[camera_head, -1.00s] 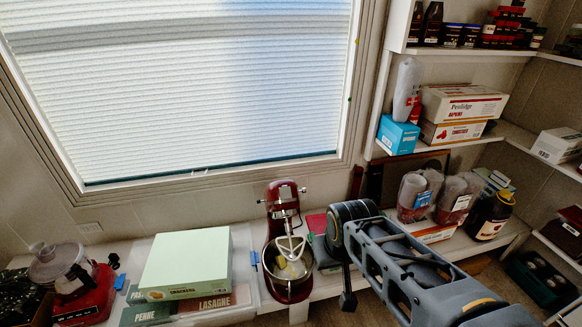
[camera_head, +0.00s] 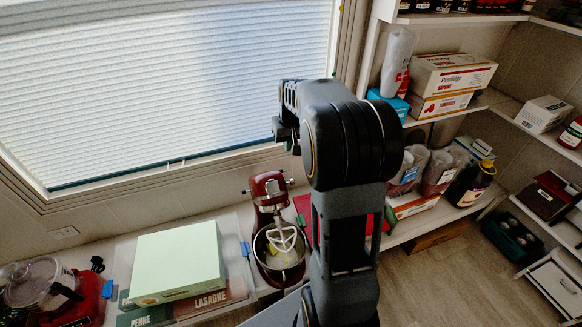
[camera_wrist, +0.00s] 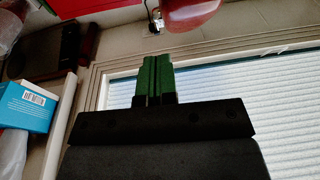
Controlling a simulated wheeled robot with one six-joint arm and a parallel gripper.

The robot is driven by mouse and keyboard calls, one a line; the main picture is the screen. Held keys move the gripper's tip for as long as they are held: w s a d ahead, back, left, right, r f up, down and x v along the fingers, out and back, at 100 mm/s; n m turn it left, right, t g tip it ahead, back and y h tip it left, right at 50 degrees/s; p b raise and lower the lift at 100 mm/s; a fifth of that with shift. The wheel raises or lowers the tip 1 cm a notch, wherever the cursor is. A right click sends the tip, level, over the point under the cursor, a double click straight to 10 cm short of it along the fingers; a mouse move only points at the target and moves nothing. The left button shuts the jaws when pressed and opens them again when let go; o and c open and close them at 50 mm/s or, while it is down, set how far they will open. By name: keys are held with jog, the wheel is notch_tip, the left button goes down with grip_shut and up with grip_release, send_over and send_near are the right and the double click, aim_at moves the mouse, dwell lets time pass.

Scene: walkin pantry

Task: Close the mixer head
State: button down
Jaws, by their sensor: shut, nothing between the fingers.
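The red stand mixer (camera_head: 268,188) stands on the counter below the window, its head tilted up. The flat beater (camera_head: 283,238) hangs from the head over the metal bowl (camera_head: 272,262). In the wrist view, part of a rounded red surface, apparently the mixer head (camera_wrist: 190,14), shows at the top edge. My gripper (camera_wrist: 155,62) shows there with its green fingers shut together and empty, apart from the red surface in the picture. In the head view my arm stands right of the mixer, and my fingers cannot be made out.
A pale green box (camera_head: 180,262) lies left of the mixer, with a food processor (camera_head: 38,282) farther left. The window blind (camera_head: 170,90) is behind. Jars and a dark bottle (camera_head: 470,184) stand to the right. A blue box (camera_wrist: 26,105) shows in the wrist view.

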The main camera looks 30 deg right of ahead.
jog(key=shift+w+d+f+b, duration=0.15)
jog(key=shift+f+b, duration=0.15)
jog(key=shift+f, duration=1.9)
jog(key=shift+s+d+f+b, duration=0.1)
jog(key=shift+d+f+b, duration=0.15)
jog(key=shift+f, duration=2)
jog(key=shift+w+d+f+b, duration=0.1)
jog(key=shift+f+b, duration=0.25)
jog(key=shift+f, duration=1.85)
